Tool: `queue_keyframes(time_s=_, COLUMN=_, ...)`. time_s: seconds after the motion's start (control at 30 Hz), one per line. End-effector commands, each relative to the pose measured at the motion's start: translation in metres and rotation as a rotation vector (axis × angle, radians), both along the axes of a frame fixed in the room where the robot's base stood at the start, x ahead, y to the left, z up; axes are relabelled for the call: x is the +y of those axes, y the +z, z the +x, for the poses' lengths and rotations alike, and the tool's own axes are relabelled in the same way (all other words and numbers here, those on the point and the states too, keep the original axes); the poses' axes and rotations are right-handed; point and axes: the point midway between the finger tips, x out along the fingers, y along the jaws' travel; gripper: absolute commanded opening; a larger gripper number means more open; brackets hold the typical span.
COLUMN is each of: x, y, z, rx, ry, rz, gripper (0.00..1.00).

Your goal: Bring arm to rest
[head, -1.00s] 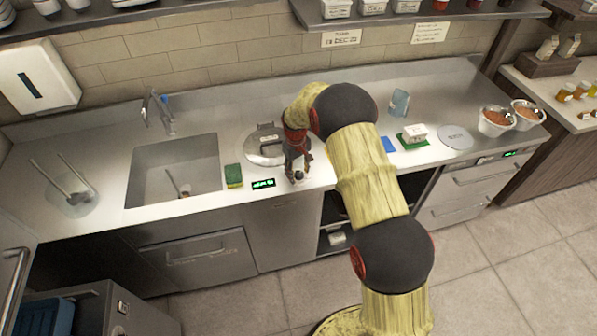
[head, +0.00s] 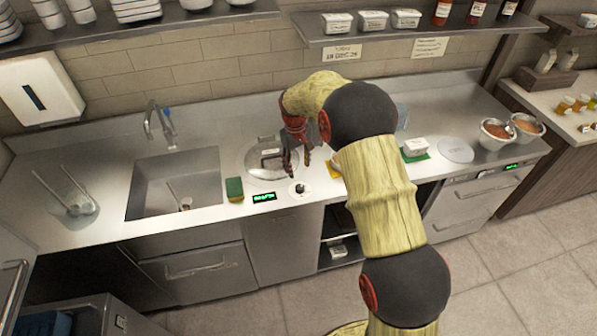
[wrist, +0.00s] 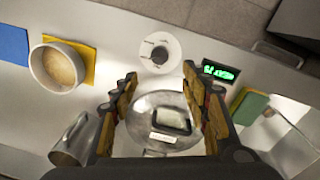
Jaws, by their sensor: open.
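My gripper (head: 300,160) is above the counter in the head view, over the right side of a round lidded well (head: 262,160). Its two fingers are apart with nothing between them in the wrist view (wrist: 160,95). Beyond the fingertips in the wrist view are the round lid (wrist: 180,140) with a dark handle and a white label, and a white dial with a black knob (wrist: 159,52). The dial also shows in the head view (head: 299,188) near the counter's front edge. My arm hides part of the counter to the right.
A metal cup (wrist: 75,140) stands near the left finger. A green display (head: 264,197) and a sponge (head: 234,189) lie left of the dial. The sink (head: 176,190) is further left.

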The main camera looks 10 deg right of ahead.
Motion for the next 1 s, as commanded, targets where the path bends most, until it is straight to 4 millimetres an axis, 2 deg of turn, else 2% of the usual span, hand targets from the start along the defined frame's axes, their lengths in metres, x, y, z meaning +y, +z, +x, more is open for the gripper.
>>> queue_keyframes(time_s=0.67, x=0.000, y=0.003, z=0.000, rx=-0.003, ry=-0.034, rz=0.002, gripper=0.46)
queue_keyframes(time_s=0.77, x=0.001, y=-0.013, z=-0.021, rx=0.038, ry=-0.065, rz=0.004, gripper=0.46)
queue_keyframes(time_s=0.83, x=0.001, y=-0.022, z=-0.042, rx=0.072, ry=-0.089, rz=0.004, gripper=0.46)
queue_keyframes(time_s=1.0, x=0.001, y=0.000, z=-0.090, rx=0.090, ry=-0.143, rz=0.009, gripper=0.46)
